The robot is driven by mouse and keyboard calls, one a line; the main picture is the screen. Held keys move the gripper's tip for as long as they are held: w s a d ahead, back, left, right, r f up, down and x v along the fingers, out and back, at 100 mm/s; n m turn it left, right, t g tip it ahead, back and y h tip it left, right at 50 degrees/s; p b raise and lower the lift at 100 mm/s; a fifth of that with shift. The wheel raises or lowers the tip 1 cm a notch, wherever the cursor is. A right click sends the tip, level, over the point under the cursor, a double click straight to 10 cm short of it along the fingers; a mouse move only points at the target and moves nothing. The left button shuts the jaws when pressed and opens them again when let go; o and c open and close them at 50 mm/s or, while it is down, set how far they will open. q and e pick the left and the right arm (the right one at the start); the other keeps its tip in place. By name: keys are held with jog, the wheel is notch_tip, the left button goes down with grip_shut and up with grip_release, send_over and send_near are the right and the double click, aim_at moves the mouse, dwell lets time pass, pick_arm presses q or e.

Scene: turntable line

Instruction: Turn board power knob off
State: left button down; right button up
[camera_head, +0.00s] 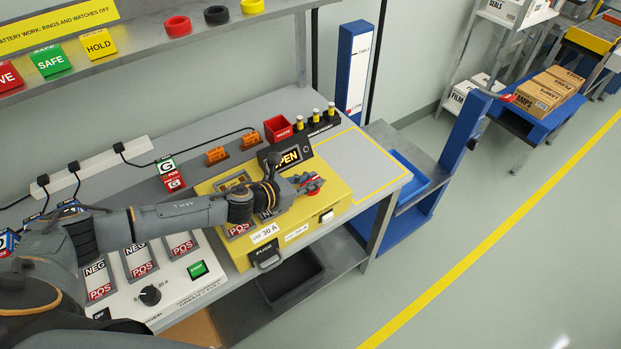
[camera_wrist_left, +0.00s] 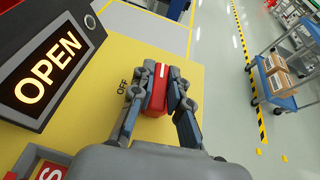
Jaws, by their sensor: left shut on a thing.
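The red power knob (camera_head: 313,187) sits on the right part of the yellow board (camera_head: 332,206) on the bench. My left arm reaches over the board from the left. My left gripper (camera_head: 308,184) is shut on the knob. In the left wrist view the red knob (camera_wrist_left: 157,92) is between the two fingers of the gripper (camera_wrist_left: 158,95). A white mark on the knob points towards the top of that view. The printed word OFF (camera_wrist_left: 122,87) lies left of the knob. A display (camera_head: 290,156) reads OPEN. My right gripper is out of view.
A red bin (camera_head: 278,129) and several small cylinders stand behind the board. A white charger panel (camera_head: 148,270) with a black dial lies to the left. A black tray (camera_head: 291,281) is under the bench. The bench's right end (camera_head: 375,170) is clear.

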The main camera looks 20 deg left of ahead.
pick_arm(q)
jog(key=n+y+p, duration=0.1)
jog(key=n+y, duration=0.1)
jog(key=n+t+y+p, duration=0.1)
jog(key=n+y+p, duration=0.1)
jog(key=shift+s+d+r+t+y, duration=0.1)
jog(key=shift+d+r+t+y, duration=0.05)
jog(key=shift+t+y, duration=0.15)
jog(key=n+y+p, duration=0.1)
jog(key=n+y, duration=0.2)
jog(key=shift+p, duration=0.4)
jog(key=shift+n+y, duration=1)
jog(key=shift+y, duration=0.2)
jog(key=shift+n+g+y+p, duration=0.4)
jog(key=shift+n+y, duration=0.5)
jog(key=shift+y, duration=0.2)
jog(key=shift+f+n+g+y, duration=0.2)
jog(key=shift+n+g+y, duration=0.2)
jog(key=shift+n+y, duration=0.4)
jog(key=n+g+y+b, duration=0.2)
jog(key=n+g+y, duration=0.1)
jog(key=n, duration=0.1)
jog(key=shift+y, duration=0.4)
jog(key=shift+n+g, duration=0.3)
jog(key=c, duration=1.3)
grip_release()
jog(key=shift+a, duration=0.2)
